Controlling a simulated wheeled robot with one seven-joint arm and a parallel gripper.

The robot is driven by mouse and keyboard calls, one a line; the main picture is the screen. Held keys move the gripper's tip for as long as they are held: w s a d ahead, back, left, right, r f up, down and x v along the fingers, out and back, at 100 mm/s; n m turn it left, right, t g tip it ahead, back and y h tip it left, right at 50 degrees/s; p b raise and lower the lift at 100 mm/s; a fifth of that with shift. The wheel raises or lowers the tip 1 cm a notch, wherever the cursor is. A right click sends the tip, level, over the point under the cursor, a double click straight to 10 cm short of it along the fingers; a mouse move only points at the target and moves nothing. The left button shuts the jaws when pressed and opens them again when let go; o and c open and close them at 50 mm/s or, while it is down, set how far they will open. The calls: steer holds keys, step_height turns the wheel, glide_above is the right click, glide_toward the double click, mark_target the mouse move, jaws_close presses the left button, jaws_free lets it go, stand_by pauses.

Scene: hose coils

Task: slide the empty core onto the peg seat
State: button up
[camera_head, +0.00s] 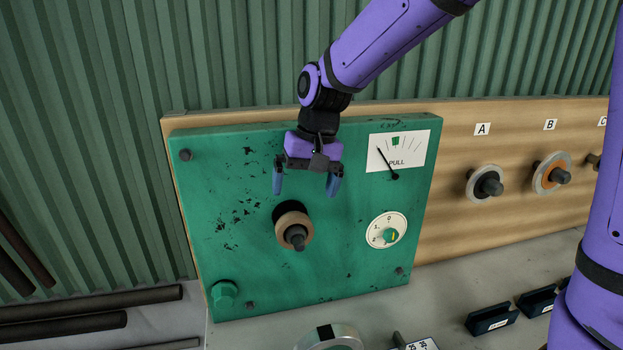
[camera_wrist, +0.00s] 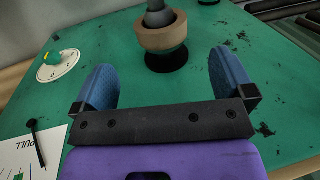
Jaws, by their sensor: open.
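The empty core, a tan ring (camera_head: 294,226), is around the dark peg (camera_head: 298,242) that sticks out of the green panel (camera_head: 240,270). A black round seat (camera_head: 281,210) shows behind the ring against the panel. In the wrist view the core (camera_wrist: 160,35) is around the peg (camera_wrist: 157,17), with the black seat (camera_wrist: 167,60) beneath it; I cannot tell whether core and seat touch. My gripper (camera_head: 306,187) is open and empty, its blue fingers pointing down just above the core. The fingers (camera_wrist: 163,78) also show in the wrist view, apart from the core.
The panel carries a PULL gauge (camera_head: 398,151), a numbered dial (camera_head: 386,231) and a green knob (camera_head: 224,293). To the right, a tan board (camera_head: 455,235) holds ringed pegs under signs A (camera_head: 487,183) and B (camera_head: 553,174). Dark trays (camera_head: 489,319) stand on the bench below.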

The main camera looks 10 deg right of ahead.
mark_target(298, 228)
steer(key=f, duration=0.3)
steer(key=a+f, duration=0.1)
steer(key=f, duration=0.2)
steer(key=a+f, duration=0.1)
steer(key=f, duration=0.3)
steer(key=shift+f, duration=0.1)
steer(key=c, duration=0.9)
steer(key=shift+s, duration=0.45)
steer(key=shift+s, duration=3.7)
steer(key=shift+s, duration=0.15)
steer(key=shift+s, duration=3)
